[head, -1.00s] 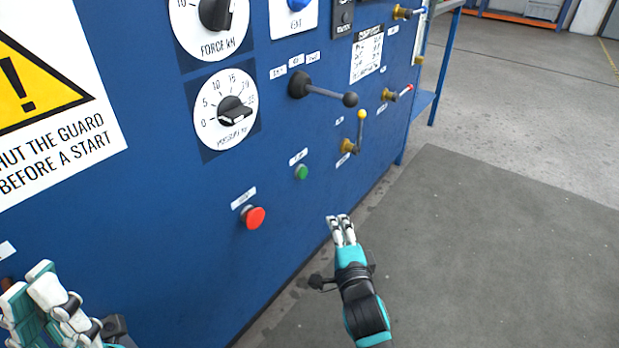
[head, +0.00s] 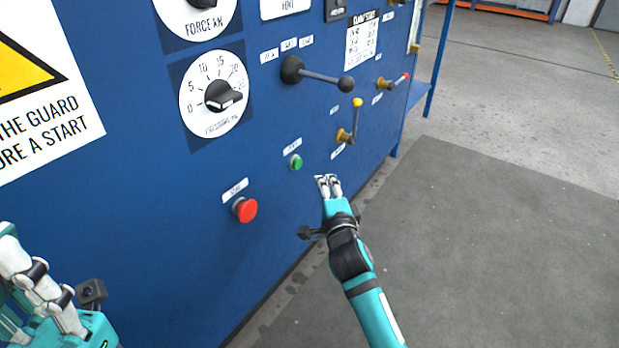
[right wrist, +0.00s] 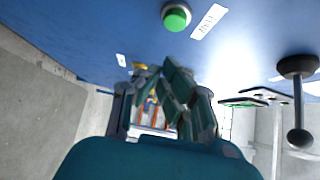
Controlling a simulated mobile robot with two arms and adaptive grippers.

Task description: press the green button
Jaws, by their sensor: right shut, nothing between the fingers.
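The green button (head: 296,163) is a small round push button on the blue panel (head: 150,240), with a white label above it. It also shows at the top of the right wrist view (right wrist: 176,17). My right gripper (head: 328,182) is shut and empty, just right of and a little below the green button in the head view, apart from it. Its fingers (right wrist: 170,100) show in the right wrist view. My left gripper (head: 35,285) is at the lower left edge, partly cut off; its fingertips are not clear enough to judge.
A red button (head: 245,210) sits lower left of the green one. A yellow-knobbed lever valve (head: 347,135) and a black-knobbed lever (head: 318,77) stick out to the upper right. A pressure dial (head: 215,93) is above. The grey floor (head: 480,240) at right is clear.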

